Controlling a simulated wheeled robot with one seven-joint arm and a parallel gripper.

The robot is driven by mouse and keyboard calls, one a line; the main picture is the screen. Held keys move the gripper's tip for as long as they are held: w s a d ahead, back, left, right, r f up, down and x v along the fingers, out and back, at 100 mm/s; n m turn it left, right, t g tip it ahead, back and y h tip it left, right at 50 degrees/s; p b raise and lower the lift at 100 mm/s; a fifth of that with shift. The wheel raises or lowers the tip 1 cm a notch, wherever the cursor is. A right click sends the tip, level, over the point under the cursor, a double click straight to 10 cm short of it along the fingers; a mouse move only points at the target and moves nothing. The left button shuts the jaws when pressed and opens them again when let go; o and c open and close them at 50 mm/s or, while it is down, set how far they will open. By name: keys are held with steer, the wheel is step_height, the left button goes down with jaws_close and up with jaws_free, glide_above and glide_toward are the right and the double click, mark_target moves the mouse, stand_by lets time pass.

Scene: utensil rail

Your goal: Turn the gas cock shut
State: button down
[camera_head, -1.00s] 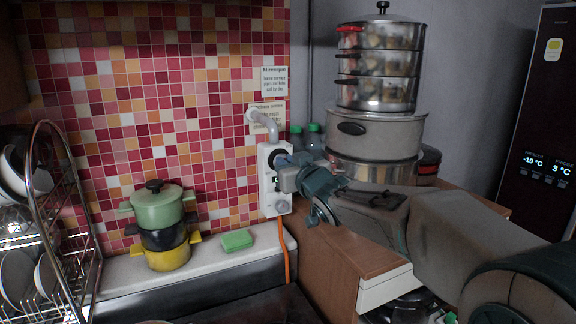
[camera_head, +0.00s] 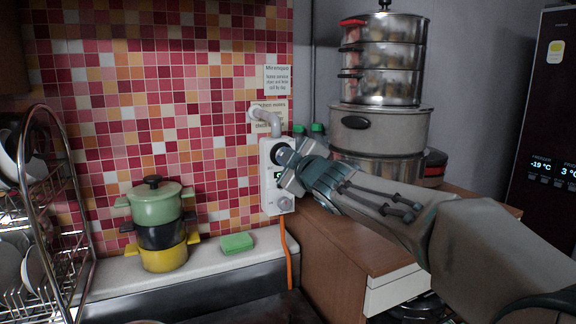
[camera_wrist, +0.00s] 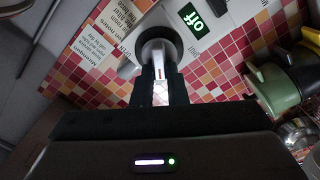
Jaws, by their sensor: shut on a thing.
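The gas cock is a white box (camera_head: 268,200) on the tiled wall, with a grey pipe above and an orange hose below. Its round dark knob (camera_head: 282,154) is partly hidden behind my gripper (camera_head: 288,168). In the wrist view the knob (camera_wrist: 158,42) sits at the ends of the two fingers of my gripper (camera_wrist: 161,72), which are closed on its grip.
Stacked green, black and yellow pots (camera_head: 160,225) and a green sponge (camera_head: 236,242) stand on the ledge. A dish rack (camera_head: 62,210) is at left. Large steel pots (camera_head: 378,135) stand on the wooden cabinet (camera_head: 345,255) at right, close behind my arm.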

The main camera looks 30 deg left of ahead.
steer(key=shift+a+f+n+b, duration=0.15)
steer(key=shift+n+b, duration=0.55)
steer(key=shift+n, duration=1.1)
steer(key=shift+d+f+n+b, duration=0.2)
steer(key=shift+n+b, duration=0.45)
steer(key=shift+n, duration=1.15)
steer(key=c, duration=1.4)
jaws_free()
steer(key=shift+s, duration=0.1)
steer(key=shift+c, duration=0.2)
steer(key=v, duration=1.3)
steer(key=shift+s+d, duration=0.2)
steer(key=shift+d, duration=0.05)
